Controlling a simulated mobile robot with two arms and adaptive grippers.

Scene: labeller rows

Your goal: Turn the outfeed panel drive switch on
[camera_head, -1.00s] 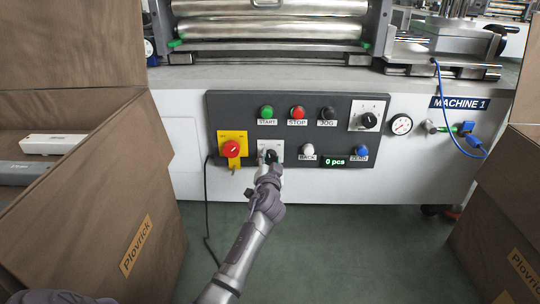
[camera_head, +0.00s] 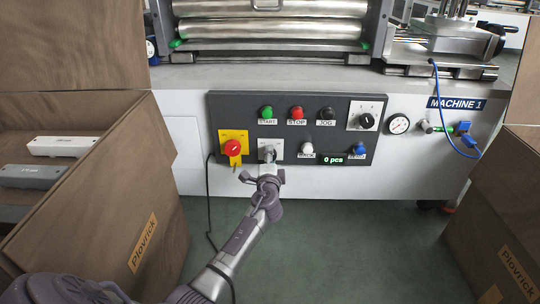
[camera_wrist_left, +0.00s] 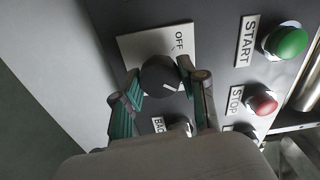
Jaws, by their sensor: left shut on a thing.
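The drive switch is a black round knob (camera_wrist_left: 160,76) with a white pointer mark on a pale plate (camera_head: 267,145) in the lower row of the dark panel (camera_head: 230,110). In the left wrist view the plate reads OFF, and the pointer mark points away from that word. Any ON mark is hidden. My left gripper (camera_head: 267,162) is at the switch, and its two fingers (camera_wrist_left: 162,92) are shut on the knob, one on each side. In the head view the gripper mostly hides the knob. My right gripper is not in view.
A red emergency knob on yellow (camera_head: 232,148) is just left of the switch, and a white button (camera_head: 307,148) is to the right. START (camera_head: 266,112) and STOP (camera_head: 296,112) are above. Brown boxes (camera_head: 120,200) stand at left and right. The floor between is clear.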

